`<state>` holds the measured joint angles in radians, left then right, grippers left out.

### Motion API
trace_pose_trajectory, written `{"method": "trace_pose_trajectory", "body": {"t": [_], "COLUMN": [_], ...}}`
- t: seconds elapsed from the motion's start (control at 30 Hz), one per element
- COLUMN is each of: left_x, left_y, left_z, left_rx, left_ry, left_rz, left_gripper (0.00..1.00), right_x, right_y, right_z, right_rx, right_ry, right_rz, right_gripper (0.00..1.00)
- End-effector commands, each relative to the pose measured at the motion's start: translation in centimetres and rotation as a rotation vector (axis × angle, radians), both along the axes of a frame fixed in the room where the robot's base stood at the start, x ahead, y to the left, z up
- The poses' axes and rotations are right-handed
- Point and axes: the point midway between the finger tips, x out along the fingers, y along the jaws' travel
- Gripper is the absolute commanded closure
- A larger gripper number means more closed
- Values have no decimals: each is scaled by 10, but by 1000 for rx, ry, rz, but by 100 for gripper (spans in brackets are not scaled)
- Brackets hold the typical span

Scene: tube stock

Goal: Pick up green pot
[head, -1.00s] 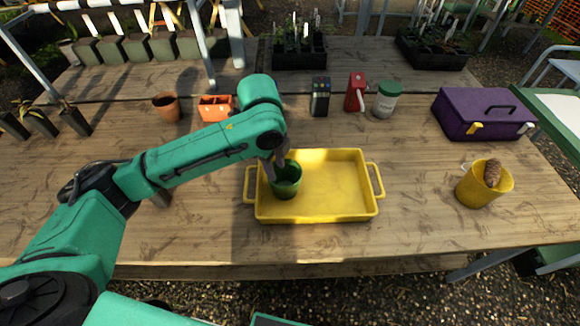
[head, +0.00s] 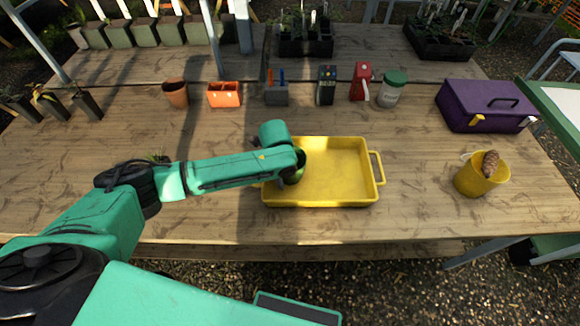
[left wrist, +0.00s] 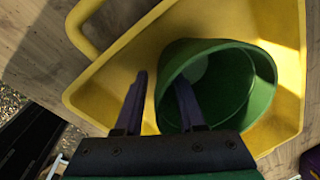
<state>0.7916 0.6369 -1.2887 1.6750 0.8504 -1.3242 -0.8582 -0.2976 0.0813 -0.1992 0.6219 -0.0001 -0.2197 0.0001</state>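The green pot (left wrist: 240,85) stands in the left part of the yellow tray (head: 338,170). In the head view only a sliver of the pot (head: 300,166) shows past my left arm. In the left wrist view my left gripper (left wrist: 160,78) is open at the pot's near left rim. One finger is outside the pot and the other overlaps its mouth, with the pot's wall between them. A gap shows between the outer finger and the wall. The fingertips are hidden in the head view. My right gripper is not in view.
A yellow pot (head: 480,175) holding a brown object stands right of the tray. A purple toolbox (head: 484,106), a green-lidded jar (head: 391,90), a red item (head: 360,82), an orange holder (head: 224,94) and a terracotta pot (head: 175,92) line the back. The tabletop's front left is clear.

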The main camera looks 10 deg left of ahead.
Motion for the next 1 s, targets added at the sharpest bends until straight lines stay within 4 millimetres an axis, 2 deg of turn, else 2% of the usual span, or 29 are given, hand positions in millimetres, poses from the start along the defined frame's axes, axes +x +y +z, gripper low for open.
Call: {"method": "trace_pose_trajectory", "body": {"t": [0.03,0.1,0.13,1.0], "left_x": [0,0,0,0], "left_y": [0,0,0,0], "left_z": [0,0,0,1], "left_rx": [0,0,0,-1], "left_ry": [0,0,0,0], "left_rz": [0,1,1,1], "left_gripper": [65,92,100,100], "right_x": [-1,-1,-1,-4], "right_y": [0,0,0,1], "right_z": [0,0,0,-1], "right_rx": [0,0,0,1], "right_ry": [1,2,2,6], "right_rz": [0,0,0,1], "right_gripper": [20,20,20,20]}}
